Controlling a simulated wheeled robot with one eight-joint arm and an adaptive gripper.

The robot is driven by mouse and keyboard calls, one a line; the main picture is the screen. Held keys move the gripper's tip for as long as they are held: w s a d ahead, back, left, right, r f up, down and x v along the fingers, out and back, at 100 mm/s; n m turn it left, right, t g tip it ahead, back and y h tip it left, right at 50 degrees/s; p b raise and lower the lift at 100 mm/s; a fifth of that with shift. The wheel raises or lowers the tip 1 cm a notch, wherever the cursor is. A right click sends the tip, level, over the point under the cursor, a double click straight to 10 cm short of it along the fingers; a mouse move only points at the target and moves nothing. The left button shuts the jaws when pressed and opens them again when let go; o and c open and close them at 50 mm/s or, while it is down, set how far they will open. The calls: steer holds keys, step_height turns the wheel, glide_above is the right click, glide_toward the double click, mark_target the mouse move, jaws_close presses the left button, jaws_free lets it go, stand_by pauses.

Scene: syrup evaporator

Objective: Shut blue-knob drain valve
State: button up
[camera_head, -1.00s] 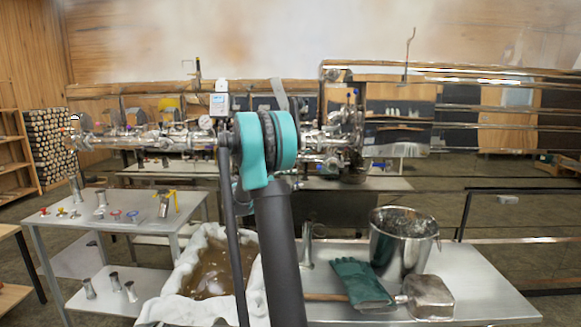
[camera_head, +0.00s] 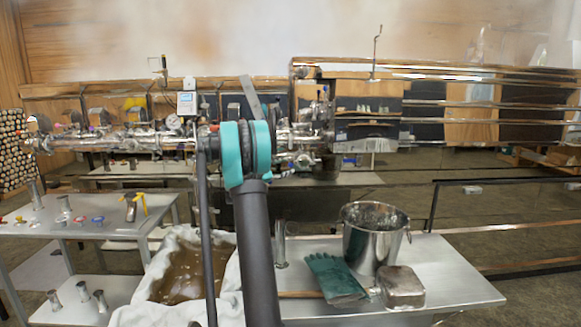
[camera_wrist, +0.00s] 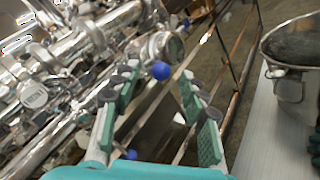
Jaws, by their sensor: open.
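In the wrist view a round blue knob (camera_wrist: 161,70) sits between and just beyond the two teal-padded fingers of my gripper (camera_wrist: 160,80). My gripper is open, and I see no finger touching the knob. A second small blue knob (camera_wrist: 131,155) shows lower down, near the base of the left finger. Shiny metal pipework with a round gauge-like fitting (camera_wrist: 172,46) lies behind and left of the fingers. In the head view the long pipe assembly (camera_head: 110,140) runs across the back. My arm's teal joint hides part of it, and my fingers are hidden there.
A metal bench holds a steel bucket (camera_head: 372,237), a green glove (camera_head: 335,278) and a metal box-shaped scoop (camera_head: 401,287). A cloth-lined tub of brown liquid (camera_head: 192,272) stands left of it. A side table (camera_head: 60,235) holds small fittings. A dark rail (camera_head: 500,182) crosses at right.

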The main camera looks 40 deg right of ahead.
mark_target(291, 165)
steer(key=shift+w+d, duration=0.2)
steer(key=shift+d, duration=1.45)
jaws_close()
